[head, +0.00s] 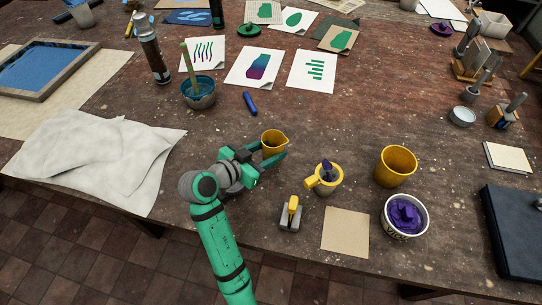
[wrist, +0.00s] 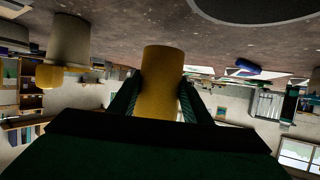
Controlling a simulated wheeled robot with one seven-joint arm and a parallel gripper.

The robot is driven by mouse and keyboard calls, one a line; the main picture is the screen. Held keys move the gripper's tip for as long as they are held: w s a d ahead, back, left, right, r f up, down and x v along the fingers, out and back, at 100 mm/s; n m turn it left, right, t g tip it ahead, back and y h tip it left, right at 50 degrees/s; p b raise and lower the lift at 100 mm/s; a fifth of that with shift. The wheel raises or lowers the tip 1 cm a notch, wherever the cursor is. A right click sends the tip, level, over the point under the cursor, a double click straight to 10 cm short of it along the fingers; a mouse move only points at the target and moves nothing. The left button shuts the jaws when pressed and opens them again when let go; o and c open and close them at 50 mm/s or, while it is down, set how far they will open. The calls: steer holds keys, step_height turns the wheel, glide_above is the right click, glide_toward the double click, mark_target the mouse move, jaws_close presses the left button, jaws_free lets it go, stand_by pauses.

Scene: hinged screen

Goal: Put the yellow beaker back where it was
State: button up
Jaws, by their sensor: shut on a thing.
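The yellow beaker (head: 273,142) is upright near the middle of the table in the head view, its spout pointing right. My gripper (head: 266,153) is shut on it, with one green finger on each side. The wrist view is upside down and shows the beaker (wrist: 162,75) between the dark fingers (wrist: 162,95). I cannot tell whether its base touches the table. My fingers hide part of its lower side in the head view.
A pale cup with a yellow handle (head: 326,180), a yellow pot (head: 396,168) and a white tub of purple paint (head: 405,217) stand to the right. A stamp-like tool (head: 291,214) and a tan card (head: 345,232) lie nearer. A crumpled sheet (head: 95,155) lies left. Bare wood lies behind the beaker.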

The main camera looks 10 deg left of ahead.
steer(key=shift+w+d+f, duration=0.15)
steer(key=shift+w+f, duration=0.05)
steer(key=shift+f, duration=0.1)
steer(key=f, duration=0.3)
steer(key=shift+a+f, duration=0.2)
steer(key=shift+d, duration=0.1)
steer(key=o, duration=1.2)
steer(key=shift+f, duration=0.1)
steer(key=shift+c, duration=0.2)
steer(key=shift+w, duration=0.1)
steer(key=shift+s+r, duration=0.2)
steer(key=shift+r, duration=0.05)
steer(key=v, duration=1.2)
